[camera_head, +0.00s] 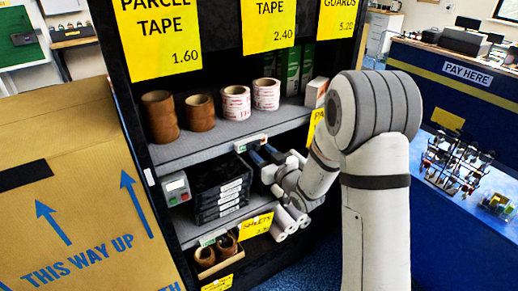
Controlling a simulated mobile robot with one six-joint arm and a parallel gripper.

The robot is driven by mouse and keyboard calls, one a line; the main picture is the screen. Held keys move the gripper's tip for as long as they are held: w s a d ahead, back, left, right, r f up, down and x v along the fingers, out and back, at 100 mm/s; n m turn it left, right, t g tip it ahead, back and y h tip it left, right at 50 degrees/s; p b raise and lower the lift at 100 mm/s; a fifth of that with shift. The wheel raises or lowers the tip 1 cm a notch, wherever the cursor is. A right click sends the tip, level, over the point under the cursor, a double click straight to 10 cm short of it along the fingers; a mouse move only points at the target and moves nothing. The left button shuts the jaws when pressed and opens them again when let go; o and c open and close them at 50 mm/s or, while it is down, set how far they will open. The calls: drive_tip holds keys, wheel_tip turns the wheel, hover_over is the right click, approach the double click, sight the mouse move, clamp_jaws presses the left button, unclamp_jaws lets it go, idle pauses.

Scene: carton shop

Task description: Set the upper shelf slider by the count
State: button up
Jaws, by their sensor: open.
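The upper shelf (195,146) holds two stacks of brown tape (160,118) (200,114) and two stacks of white-and-red tape (236,103) (266,95). How many rolls make up each stack is hard to tell. A small white strip with a green part (250,143), which looks like the slider, sits on this shelf's front edge. Its exact setting is too small to read. My gripper (261,154) is open, its dark fingers just below and right of the strip, close to the shelf edge. Whether they touch it I cannot tell.
Green boxes (291,70) and a pale box (316,92) stand farther right on the upper shelf. Below are a grey device (176,188), stacked black cases (220,178), white rolls (284,222) and a similar strip (212,238). A large carton (90,190) stands left, a blue counter (450,90) right.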

drive_tip(key=shift+w+a, duration=0.35)
drive_tip(key=shift+w, duration=0.15)
clamp_jaws()
idle(0.3)
